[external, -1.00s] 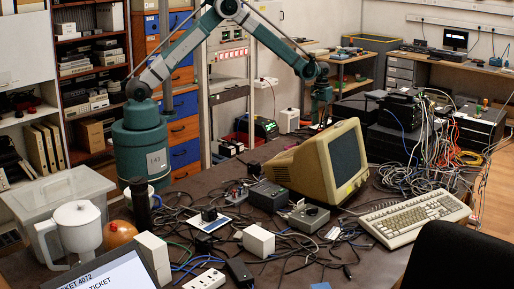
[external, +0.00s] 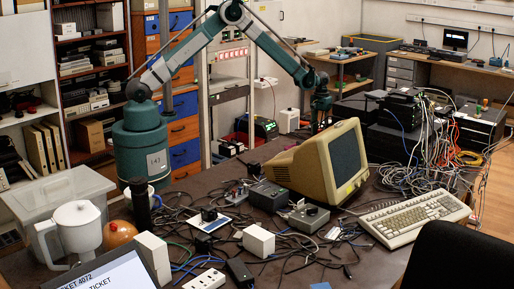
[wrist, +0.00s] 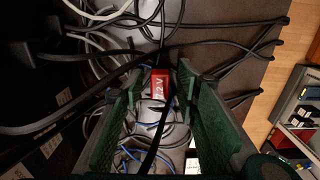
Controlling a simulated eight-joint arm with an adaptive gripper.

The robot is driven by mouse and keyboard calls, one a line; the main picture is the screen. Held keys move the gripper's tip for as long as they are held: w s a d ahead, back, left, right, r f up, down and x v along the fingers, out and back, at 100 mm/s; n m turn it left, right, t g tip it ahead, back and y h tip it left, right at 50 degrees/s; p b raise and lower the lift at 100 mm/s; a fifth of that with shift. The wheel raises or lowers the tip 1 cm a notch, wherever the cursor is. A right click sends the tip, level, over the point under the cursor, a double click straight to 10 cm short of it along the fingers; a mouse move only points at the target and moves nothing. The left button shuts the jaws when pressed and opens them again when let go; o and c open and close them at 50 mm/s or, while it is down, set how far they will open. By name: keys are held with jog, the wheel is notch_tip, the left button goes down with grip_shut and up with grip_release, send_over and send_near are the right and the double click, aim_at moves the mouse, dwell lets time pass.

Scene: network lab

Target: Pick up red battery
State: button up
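The red battery (wrist: 160,84), a small red block with white lettering, shows in the wrist view ahead of and between the fingers of my gripper (wrist: 157,93). A dark cable runs just beside it and down between the fingers. The fingers are spread, with visible space on both sides of the battery; I cannot tell how deep it sits between them. In the external view my gripper (external: 321,106) points down behind the beige monitor. The battery cannot be made out there; the monitor and my gripper block that area.
The beige monitor (external: 322,160) stands close in front of my gripper. Black equipment boxes (external: 402,112) with tangled cables (external: 440,140) are to its right. In the wrist view, loose cables (wrist: 225,45) cross the table around the battery, and dark boxes fill the left side.

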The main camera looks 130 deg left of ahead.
jog(key=shift+f, duration=0.4)
jog(key=c, duration=1)
